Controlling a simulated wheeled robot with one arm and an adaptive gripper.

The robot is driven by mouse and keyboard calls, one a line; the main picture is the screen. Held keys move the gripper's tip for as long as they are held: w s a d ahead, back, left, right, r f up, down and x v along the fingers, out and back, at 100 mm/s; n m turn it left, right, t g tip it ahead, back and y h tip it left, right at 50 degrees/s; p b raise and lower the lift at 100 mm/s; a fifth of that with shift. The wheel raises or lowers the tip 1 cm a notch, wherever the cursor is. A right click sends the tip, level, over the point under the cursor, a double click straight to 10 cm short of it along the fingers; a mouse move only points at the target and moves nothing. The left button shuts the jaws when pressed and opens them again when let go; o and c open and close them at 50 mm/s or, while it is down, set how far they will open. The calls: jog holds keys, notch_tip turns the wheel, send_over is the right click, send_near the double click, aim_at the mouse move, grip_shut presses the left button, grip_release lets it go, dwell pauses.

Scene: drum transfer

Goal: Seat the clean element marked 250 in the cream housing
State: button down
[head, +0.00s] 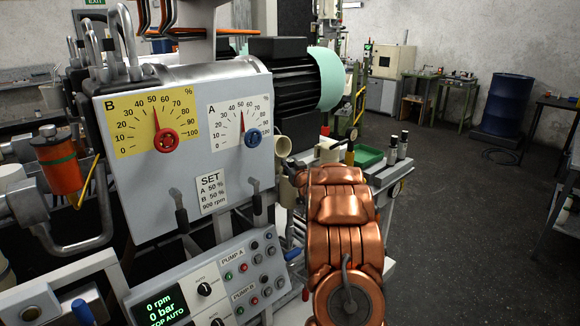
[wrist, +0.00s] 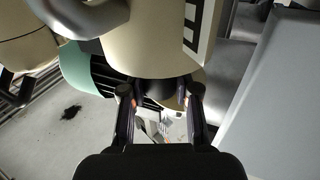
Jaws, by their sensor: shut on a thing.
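In the wrist view my gripper (wrist: 162,100) has a finger on each side of a small dark, tan-edged piece (wrist: 174,96), which I take to be the element; it is mostly hidden and no 250 can be read on it. A large cream cylindrical body (wrist: 148,45) with a black-and-white mark on its right side fills the top, right above the fingertips. It may be the cream housing; I cannot tell whether the held piece touches it. In the head view my copper arm hides my gripper. Cream cup-like parts (head: 283,147) show just left of the arm.
A grey panel with two dials (head: 185,125) and a pump control box (head: 215,285) stand left of my arm. A motor with a mint-green end (head: 327,78) is behind. A green tray (head: 368,156) and small bottles (head: 398,147) sit on the bench. Open floor lies to the right.

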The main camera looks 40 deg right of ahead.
jog(key=shift+f, duration=0.15)
jog(key=c, duration=0.9)
grip_release()
jog(key=shift+o, duration=0.2)
jog(key=shift+s, duration=0.1)
jog(key=b+v, duration=0.3)
jog(key=v, duration=0.9)
